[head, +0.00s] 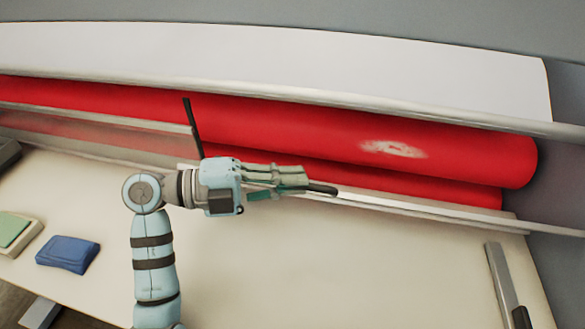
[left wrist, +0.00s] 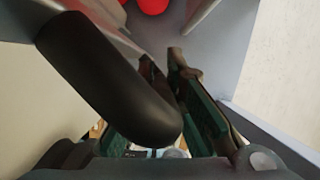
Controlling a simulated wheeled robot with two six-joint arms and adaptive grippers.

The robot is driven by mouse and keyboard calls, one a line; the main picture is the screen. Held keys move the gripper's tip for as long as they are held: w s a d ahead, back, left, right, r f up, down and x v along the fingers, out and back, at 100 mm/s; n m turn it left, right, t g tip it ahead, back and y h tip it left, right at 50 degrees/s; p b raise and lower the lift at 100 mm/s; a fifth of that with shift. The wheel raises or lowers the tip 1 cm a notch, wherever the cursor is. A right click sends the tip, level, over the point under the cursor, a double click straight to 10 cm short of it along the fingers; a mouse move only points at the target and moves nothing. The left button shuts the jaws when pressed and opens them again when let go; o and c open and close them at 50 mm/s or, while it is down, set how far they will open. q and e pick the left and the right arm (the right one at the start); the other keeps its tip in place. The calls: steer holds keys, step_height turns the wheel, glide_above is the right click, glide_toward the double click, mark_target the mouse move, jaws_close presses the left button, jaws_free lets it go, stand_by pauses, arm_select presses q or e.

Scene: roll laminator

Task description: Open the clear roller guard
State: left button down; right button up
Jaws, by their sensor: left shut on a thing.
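The roller guard appears as a see-through panel (head: 100,132) with a silver top edge, in front of the lower left of the red rollers (head: 270,125). My left gripper (head: 305,185) reaches in front of the rollers, its fingers pointing right. It is shut on a black rounded handle, whose end (head: 324,189) shows just past the fingertips. In the left wrist view the handle (left wrist: 105,80) is large and lies along the left of the dark green fingers (left wrist: 178,75). The exact contact is hidden. My right gripper is not in view.
A white sheet (head: 280,60) spans the back above the rollers. A blue block (head: 67,253) and a green-topped pad (head: 14,230) lie at the left of the pale table (head: 380,270). A grey bar (head: 501,283) lies at the right. The table's middle right is clear.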

arm_select(q)
steer(key=shift+s, duration=0.1)
stand_by(0.3)
steer(key=c, duration=1.9)
jaws_free()
steer(key=shift+a, duration=0.1)
